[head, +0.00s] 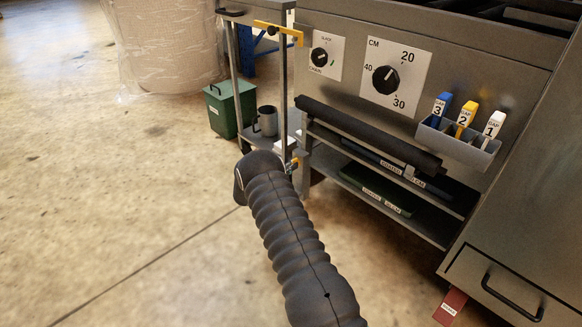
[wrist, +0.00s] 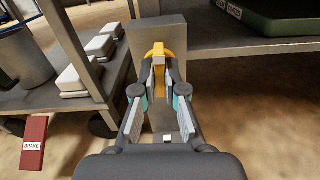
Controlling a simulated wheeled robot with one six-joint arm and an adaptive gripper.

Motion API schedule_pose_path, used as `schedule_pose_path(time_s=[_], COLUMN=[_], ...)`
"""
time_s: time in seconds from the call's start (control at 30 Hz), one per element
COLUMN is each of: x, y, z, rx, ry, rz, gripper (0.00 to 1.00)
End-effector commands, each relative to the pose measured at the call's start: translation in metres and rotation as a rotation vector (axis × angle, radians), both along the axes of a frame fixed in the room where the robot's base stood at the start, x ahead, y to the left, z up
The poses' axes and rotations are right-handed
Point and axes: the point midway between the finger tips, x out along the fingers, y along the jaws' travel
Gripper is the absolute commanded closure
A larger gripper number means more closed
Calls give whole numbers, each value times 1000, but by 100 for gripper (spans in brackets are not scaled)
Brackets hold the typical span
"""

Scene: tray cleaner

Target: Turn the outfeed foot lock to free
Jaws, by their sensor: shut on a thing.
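The outfeed foot lock shows in the wrist view as a yellow lever (wrist: 158,62) in front of a grey metal post (wrist: 158,32). My gripper (wrist: 159,78) has its fingertips closed on the lever, one on each side. In the head view a small yellow part (head: 293,164) shows low on the outfeed post, just past the end of my arm. My arm hides the gripper itself there. The lever's lock markings cannot be read.
A red brake pedal (wrist: 33,145) is at the wrist view's lower left. A shelf (wrist: 70,95) holds white blocks and a grey mug. A green bin (head: 230,107) stands behind. The machine (head: 345,45) with dials and shelves is to the right. The floor at left is clear.

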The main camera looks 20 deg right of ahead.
Motion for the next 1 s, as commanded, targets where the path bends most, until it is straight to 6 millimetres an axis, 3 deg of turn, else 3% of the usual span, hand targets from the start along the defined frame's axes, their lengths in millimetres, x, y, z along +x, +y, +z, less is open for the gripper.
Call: schedule_pose_path(time_s=[0.73,0.77,0.83,1.0], x=[1,1,1,1], y=[0,0,0,0], z=[1,1,1,1], rx=[-30,-30,-30,-30], ry=[80,80,79,79], rz=[2,2,2,2], gripper=[100,85,67,65])
